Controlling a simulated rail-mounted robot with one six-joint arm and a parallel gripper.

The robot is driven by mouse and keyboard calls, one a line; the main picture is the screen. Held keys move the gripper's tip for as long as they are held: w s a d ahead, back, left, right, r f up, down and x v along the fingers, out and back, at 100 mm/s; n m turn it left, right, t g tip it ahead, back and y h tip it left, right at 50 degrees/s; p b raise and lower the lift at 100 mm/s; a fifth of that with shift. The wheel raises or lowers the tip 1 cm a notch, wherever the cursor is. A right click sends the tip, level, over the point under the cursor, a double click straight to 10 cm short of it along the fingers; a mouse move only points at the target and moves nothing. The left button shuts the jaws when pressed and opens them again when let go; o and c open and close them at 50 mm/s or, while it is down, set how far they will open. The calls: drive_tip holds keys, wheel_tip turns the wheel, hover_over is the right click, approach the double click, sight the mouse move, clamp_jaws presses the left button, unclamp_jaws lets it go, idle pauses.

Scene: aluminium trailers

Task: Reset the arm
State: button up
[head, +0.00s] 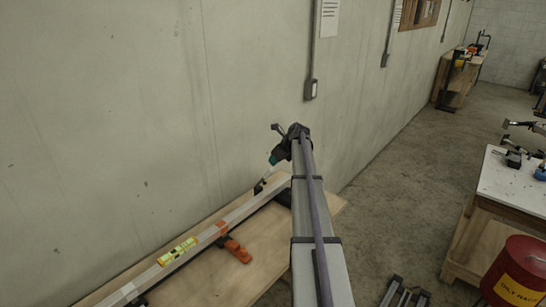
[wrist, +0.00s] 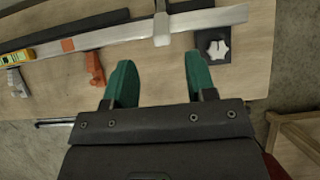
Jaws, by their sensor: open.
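My gripper (wrist: 156,85) shows in the wrist view with its two green fingers apart and nothing between them. It is over the wooden bench top, near the front edge. The fingers appear apart from the bar.
On the wooden bench (head: 215,275) are a yellow-green level (head: 177,251) on the bar and an orange clamp (head: 236,249). A black block with a white knob (wrist: 218,50) sits right of centre. A white-topped table (head: 510,185) and a red bin (head: 518,270) stand at the right.

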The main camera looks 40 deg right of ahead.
drive_tip(key=shift+f, duration=0.1)
idle(0.3)
drive_tip(key=s+a+f+n+g+b, duration=0.2)
drive_tip(key=s+a+n, duration=0.7)
drive_tip(key=a, duration=0.7)
drive_tip(key=s+a+f+n+g+b, duration=0.2)
drive_tip(key=s+a+f+n+b, duration=0.3)
drive_tip(key=s+a+n, duration=0.5)
drive_tip(key=s+a+f+n+g+h+b, duration=0.1)
drive_tip(key=s+a+f+n, duration=0.5)
drive_tip(key=a, duration=1.6)
drive_tip(key=s+n+g+b, duration=0.1)
drive_tip(key=s+n, duration=0.3)
drive_tip(key=n, duration=0.4)
drive_tip(key=shift+s+a+n+g+b, duration=0.2)
drive_tip(key=shift+n+g+b, duration=0.15)
drive_tip(key=shift+b, duration=0.4)
